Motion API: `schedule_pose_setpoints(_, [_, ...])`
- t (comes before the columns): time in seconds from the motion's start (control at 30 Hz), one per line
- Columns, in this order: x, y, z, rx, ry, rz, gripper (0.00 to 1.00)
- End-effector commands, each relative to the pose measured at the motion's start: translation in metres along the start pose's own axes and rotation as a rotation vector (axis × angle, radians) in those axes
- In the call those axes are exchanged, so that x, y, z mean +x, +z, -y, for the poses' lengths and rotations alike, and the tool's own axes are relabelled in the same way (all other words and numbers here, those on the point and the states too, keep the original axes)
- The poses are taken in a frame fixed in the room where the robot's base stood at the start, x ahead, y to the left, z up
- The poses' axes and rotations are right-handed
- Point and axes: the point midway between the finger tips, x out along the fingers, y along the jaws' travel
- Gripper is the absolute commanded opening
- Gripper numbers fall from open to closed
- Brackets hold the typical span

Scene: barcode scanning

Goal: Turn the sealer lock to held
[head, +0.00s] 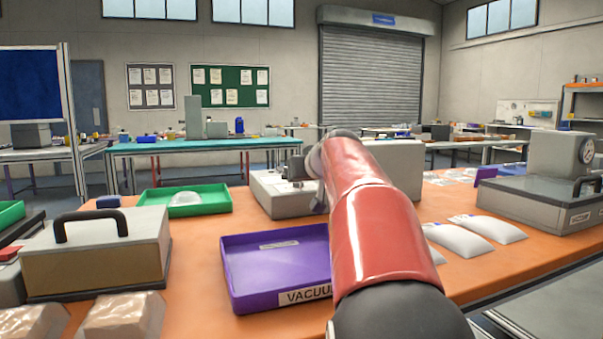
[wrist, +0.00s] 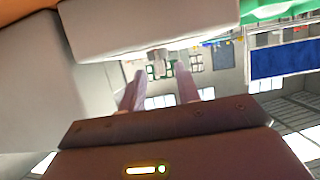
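A pale grey-white machine (head: 272,194), which looks like the sealer, stands on the orange table, partly hidden behind my red arm. In the wrist view, which is turned upside down, its body (wrist: 150,18) fills the top. A small grey knob-like part (wrist: 157,56), possibly the lock, sticks out from its edge. My gripper (wrist: 160,72) is open, its two fingers apart with the knob showing between and just beyond the tips. I see no clear contact. In the head view my gripper is mostly hidden by the arm, and the lock's setting cannot be read.
A purple tray (head: 238,268) with a vacuum label lies in front of the machine. A green tray (head: 215,206) is at the left, with a beige handled case (head: 95,262) nearer. White pouches (head: 458,240) and a grey machine with a gauge (head: 545,200) are at the right.

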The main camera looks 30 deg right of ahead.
Motion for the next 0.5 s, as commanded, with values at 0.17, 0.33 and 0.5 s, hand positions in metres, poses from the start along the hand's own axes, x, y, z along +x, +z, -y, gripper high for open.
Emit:
schedule_pose_setpoints(0.17, [0.0080,-0.0005,0.0005,0.000,0.000,-0.002,0.33])
schedule_pose_setpoints(0.33, [0.0081,-0.0002,0.0004,0.000,0.000,-0.002,0.33])
schedule_pose_setpoints(0.5, [0.0080,-0.0001,0.0004,0.000,0.000,-0.001,0.14])
